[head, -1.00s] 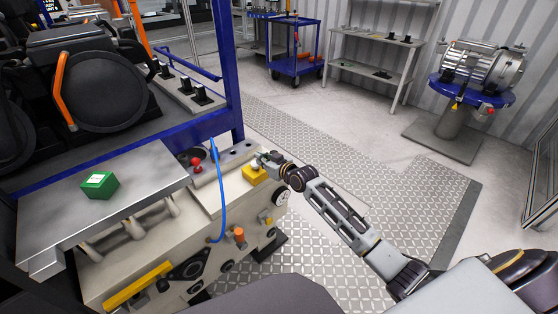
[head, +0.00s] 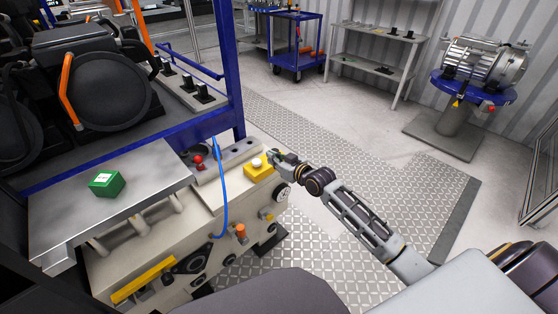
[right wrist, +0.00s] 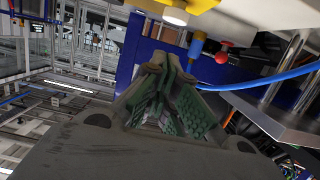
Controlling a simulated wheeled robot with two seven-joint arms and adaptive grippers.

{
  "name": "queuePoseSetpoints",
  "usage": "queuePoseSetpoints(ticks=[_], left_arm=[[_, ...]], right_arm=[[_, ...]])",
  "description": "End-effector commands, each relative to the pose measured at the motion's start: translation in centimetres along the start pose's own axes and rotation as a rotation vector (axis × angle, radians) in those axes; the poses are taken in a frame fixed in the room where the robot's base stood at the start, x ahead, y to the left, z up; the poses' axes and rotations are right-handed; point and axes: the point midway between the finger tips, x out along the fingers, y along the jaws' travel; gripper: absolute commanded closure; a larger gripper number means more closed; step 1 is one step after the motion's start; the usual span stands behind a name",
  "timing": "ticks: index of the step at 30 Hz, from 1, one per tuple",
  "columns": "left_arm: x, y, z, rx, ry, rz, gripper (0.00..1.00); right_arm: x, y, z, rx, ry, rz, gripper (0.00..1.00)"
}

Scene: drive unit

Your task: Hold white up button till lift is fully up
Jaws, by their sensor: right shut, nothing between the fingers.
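The white button (head: 257,163) sits on a yellow box (head: 261,172) at the right end of the cream machine body (head: 150,260). In the right wrist view the white button (right wrist: 176,16) shows at the top, below the yellow box (right wrist: 190,4). My right gripper (head: 274,157) is just right of the button in the head view, shut and empty. In the right wrist view its closed fingertips (right wrist: 163,63) are short of the button, with a visible gap. My left gripper is not in view.
A red knob (head: 199,162) and a blue cable (head: 222,195) are left of the yellow box. A green box (head: 106,183) lies on a metal plate (head: 70,225). A blue frame (head: 228,65) rises behind.

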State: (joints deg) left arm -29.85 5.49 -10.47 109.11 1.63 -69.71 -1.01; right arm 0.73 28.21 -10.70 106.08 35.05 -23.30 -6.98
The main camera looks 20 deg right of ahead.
Motion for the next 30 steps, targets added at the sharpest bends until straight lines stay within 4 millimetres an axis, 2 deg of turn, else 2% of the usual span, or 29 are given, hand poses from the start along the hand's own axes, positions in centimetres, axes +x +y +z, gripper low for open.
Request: queuePoseSetpoints(ticks=[6, 12, 30], left_arm=[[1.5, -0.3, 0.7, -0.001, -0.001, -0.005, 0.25], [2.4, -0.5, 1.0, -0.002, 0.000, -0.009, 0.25], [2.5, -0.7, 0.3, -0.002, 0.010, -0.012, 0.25]], right_arm=[[-1.9, 0.0, 0.0, -0.002, -0.001, 0.000, 1.00], [-3.0, 0.0, 0.0, -0.001, -0.001, 0.000, 1.00], [-3.3, 0.0, -0.1, -0.001, 0.000, 0.000, 1.00]])
